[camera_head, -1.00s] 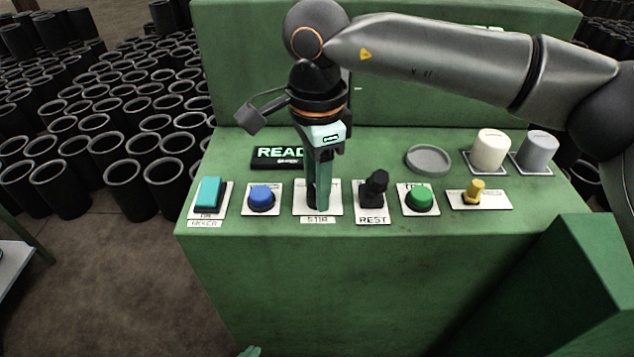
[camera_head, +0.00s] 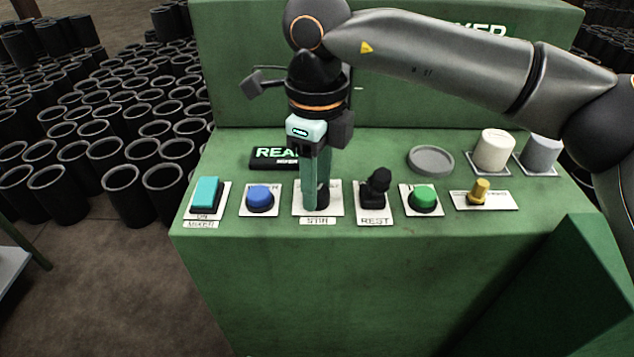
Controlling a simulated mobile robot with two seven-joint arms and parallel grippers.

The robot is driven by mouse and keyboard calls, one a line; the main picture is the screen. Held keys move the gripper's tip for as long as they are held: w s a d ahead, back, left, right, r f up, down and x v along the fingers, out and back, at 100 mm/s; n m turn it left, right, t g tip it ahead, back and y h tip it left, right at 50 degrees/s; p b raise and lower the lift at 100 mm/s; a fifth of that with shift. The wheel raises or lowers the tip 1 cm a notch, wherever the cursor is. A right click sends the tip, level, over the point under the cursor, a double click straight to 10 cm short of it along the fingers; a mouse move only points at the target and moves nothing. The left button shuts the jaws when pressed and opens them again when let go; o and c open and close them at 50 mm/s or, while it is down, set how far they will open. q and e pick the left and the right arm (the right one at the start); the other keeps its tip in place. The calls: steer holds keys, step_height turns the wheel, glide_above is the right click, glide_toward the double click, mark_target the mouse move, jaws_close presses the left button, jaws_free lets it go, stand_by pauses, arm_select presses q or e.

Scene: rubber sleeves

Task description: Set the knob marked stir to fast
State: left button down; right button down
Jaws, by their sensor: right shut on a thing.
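The stir knob's white plate (camera_head: 335,208) and its label STIR (camera_head: 317,221) show on the green console. My right gripper (camera_head: 316,200) points down over the plate and is shut on the stir knob. The fingers and wrist hide nearly all of the knob, so its pointer and setting cannot be read. A dark part at the fingers' right side may be the knob's edge. My left gripper is not in view.
Left of the stir plate are a teal rocker switch (camera_head: 206,194) and a blue button (camera_head: 260,198). Right of it are a black lever (camera_head: 376,188) marked REST, a green button (camera_head: 423,199) and a yellow toggle (camera_head: 479,191). A READY display (camera_head: 275,156) sits behind.

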steer(key=shift+m, duration=0.6)
steer(key=shift+c, duration=2.2)
jaws_free()
step_height(320, 180, up, 13)
steer(key=p, duration=0.2)
steer(key=shift+f, duration=0.2)
